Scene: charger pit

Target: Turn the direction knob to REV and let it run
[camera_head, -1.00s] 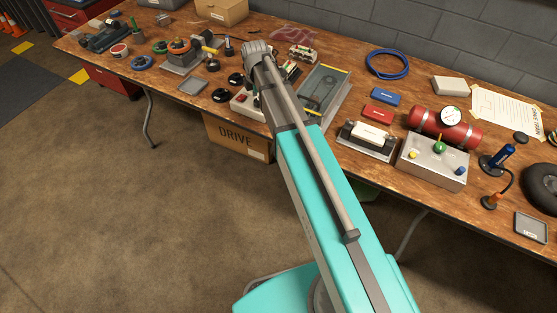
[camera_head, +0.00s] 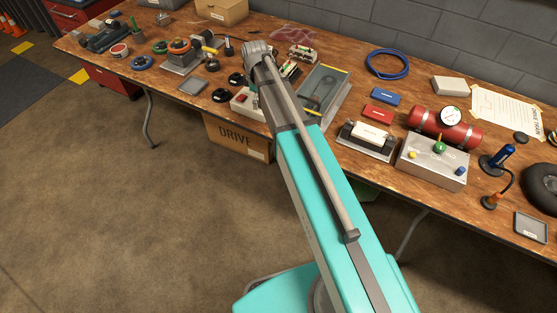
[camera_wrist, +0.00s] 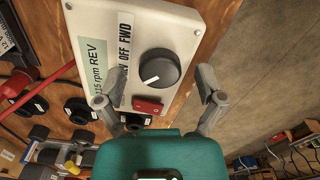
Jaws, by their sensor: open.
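The direction knob (camera_wrist: 160,68) is a round dark knob with a white pointer line, on a pale control box (camera_wrist: 190,25). A label (camera_wrist: 125,45) beside it reads REV, OFF, FWD. The pointer slants to the lower left, toward the REV end. A red switch (camera_wrist: 147,105) sits below the knob. My gripper (camera_wrist: 159,74) is open, one finger on each side of the knob in the wrist view; I cannot tell if they touch it. In the head view my arm partly hides the box (camera_head: 243,104).
Several black round parts (camera_head: 220,95) lie left of the box. A grey tray with a yellow edge (camera_head: 324,90) is close on its right. Bare wood lies in front of the small grey tray (camera_head: 192,86).

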